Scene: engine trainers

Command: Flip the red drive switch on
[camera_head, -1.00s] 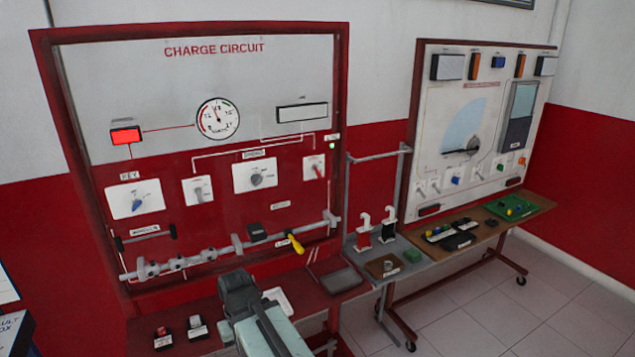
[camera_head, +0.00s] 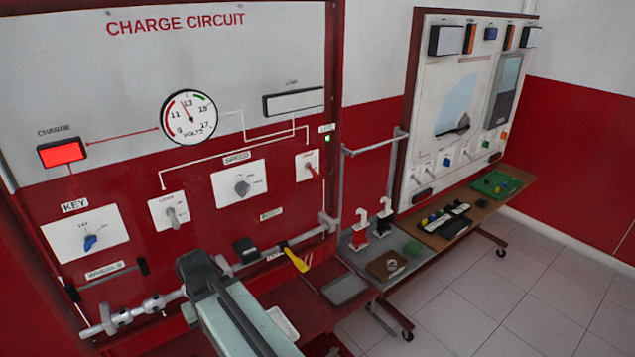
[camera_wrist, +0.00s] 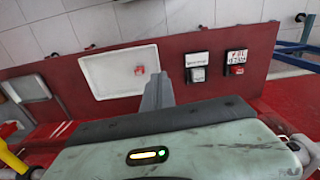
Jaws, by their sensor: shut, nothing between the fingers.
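A small white plate (camera_head: 304,160) on the right of the red charge circuit panel carries a red lever switch (camera_head: 314,173). Its lever slants down and to the right. My gripper (camera_head: 197,265) is dark, at the end of my pale green arm, low in front of the panel. It is left of and below the red switch, apart from it. The shut gripper fingers also show in the wrist view (camera_wrist: 157,92), pointing over the bench with nothing held. The red switch is not in the wrist view.
A grey rail (camera_head: 155,303) with a yellow lever (camera_head: 295,258) runs along the panel's bottom. A grey knob (camera_head: 242,187), a grey switch (camera_head: 173,216) and a blue key knob (camera_head: 90,242) sit left of the red switch. A white tray (camera_wrist: 115,72) lies on the red bench.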

